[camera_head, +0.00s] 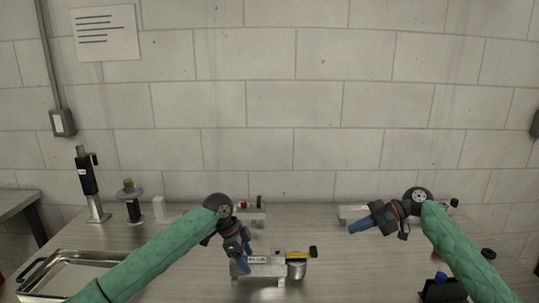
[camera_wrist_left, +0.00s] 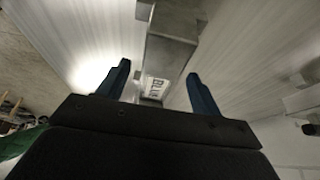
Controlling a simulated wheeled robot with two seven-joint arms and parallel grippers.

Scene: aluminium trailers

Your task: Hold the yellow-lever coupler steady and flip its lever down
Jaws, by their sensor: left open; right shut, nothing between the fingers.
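The yellow-lever coupler stands at the front middle of the table, a silver body (camera_head: 262,268) with a label and a cup-shaped end at right. Its yellow lever (camera_head: 299,255) lies roughly level on top and ends in a black knob. My left gripper (camera_head: 243,262) is open at the coupler's left end, fingers pointing down. In the left wrist view, the coupler's body (camera_wrist_left: 168,55) and label show between the two blue fingers of the left gripper (camera_wrist_left: 160,85), with gaps on both sides. My right gripper (camera_head: 366,222) is shut and empty, well right of the coupler and higher.
Two other couplers stand behind, one (camera_head: 250,212) with a red part and one (camera_head: 352,212) partly behind my right gripper. A metal tray (camera_head: 75,258), a black-handled jack (camera_head: 88,180) and a dark stand (camera_head: 131,200) are at left. Dark items sit at the front right.

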